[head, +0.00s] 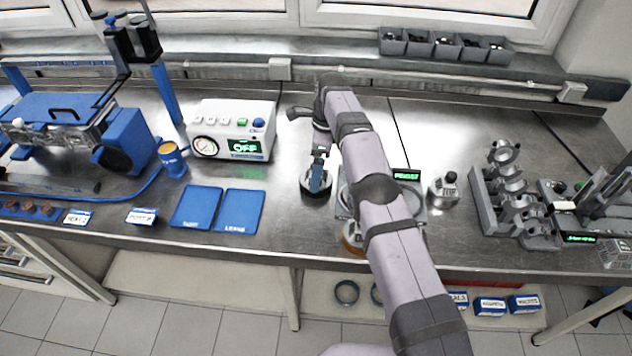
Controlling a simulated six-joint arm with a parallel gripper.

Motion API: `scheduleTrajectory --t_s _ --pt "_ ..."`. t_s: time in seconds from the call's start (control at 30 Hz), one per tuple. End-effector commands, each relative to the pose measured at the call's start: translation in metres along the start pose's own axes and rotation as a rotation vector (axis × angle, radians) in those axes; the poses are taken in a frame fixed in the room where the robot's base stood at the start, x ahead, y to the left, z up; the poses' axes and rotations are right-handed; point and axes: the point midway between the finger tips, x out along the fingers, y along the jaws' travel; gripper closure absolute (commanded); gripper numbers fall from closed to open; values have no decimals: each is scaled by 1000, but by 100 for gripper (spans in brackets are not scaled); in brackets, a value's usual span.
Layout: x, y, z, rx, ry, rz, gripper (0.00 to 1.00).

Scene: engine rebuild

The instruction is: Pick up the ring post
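A dark, round-based piece (316,194), which looks like the ring post, stands on the steel bench left of my forearm. My gripper (318,177) points down right over it, with a narrow blue part between my wrist and the dark base. I cannot tell whether this blue part belongs to the fingers or to the piece. The gripper covers the upper part of the piece. The view is too small to show whether the fingers are closed on it or apart.
Blue mats (240,211) lie left of the piece, with a pressure tester (232,130) behind them. My arm partly hides a scale (407,176). A metal piston (443,191) and a crankshaft stand (482,205) are to the right. Bench between mats and piece is clear.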

Motion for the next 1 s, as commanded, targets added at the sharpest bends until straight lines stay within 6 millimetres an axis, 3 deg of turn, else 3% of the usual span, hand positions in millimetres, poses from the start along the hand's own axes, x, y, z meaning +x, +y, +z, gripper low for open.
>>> scheduleTrajectory --t_s 0.27,0.5,0.77,0.8,0.87,1.0 --pt "18 0 2 -1 1 2 3" --pt "50 0 2 -1 0 -1 3" --pt "51 0 2 -1 -1 -2 3" --pt "51 0 2 -1 -1 -2 5" --pt "51 0 2 -1 -1 -2 19" --pt "51 0 2 -1 -1 -2 53"
